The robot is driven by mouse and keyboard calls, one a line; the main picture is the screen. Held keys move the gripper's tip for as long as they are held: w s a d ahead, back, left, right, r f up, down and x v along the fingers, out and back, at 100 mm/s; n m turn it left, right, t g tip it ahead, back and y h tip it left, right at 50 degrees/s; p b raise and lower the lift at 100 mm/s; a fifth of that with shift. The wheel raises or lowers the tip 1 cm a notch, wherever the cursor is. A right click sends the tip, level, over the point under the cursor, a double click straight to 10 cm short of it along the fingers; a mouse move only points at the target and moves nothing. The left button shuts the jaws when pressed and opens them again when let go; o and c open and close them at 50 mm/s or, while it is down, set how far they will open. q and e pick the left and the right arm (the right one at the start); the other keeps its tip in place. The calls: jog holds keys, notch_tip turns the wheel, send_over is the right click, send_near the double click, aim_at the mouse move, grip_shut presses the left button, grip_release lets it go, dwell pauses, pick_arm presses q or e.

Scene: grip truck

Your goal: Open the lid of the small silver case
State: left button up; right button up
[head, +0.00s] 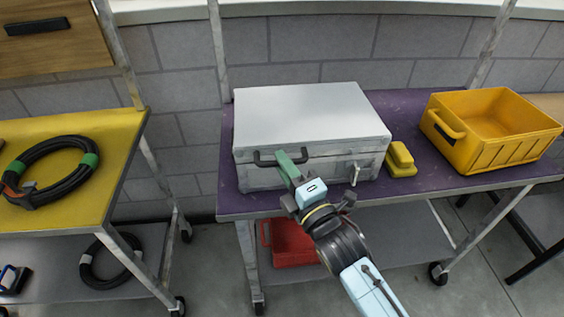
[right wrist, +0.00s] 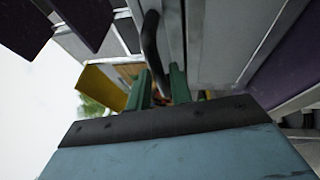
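The silver case (head: 308,113) stands on the purple table of a cart, its lid flat and closed. A black handle (head: 264,158) is on its front face, and a light metal latch (head: 354,173) sits to the right of it. My right gripper (head: 291,156) has its green fingers up at the handle's right part, in front of the case. In the right wrist view the fingers (right wrist: 159,82) stand apart, with the dark handle (right wrist: 151,42) at the gap between them. I cannot tell whether they touch it. My left gripper is not in view.
A yellow block (head: 401,160) lies close to the case's right side. A yellow crate (head: 488,130) stands further right on the purple table (head: 440,187). A red bin (head: 290,243) is on the shelf below. A yellow cart (head: 110,150) with a coiled black cable (head: 52,165) stands left.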

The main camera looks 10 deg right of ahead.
jog(key=shift+w+a+r, duration=0.1)
jog(key=shift+w+a, duration=0.05)
jog(key=shift+w, duration=0.35)
grip_shut()
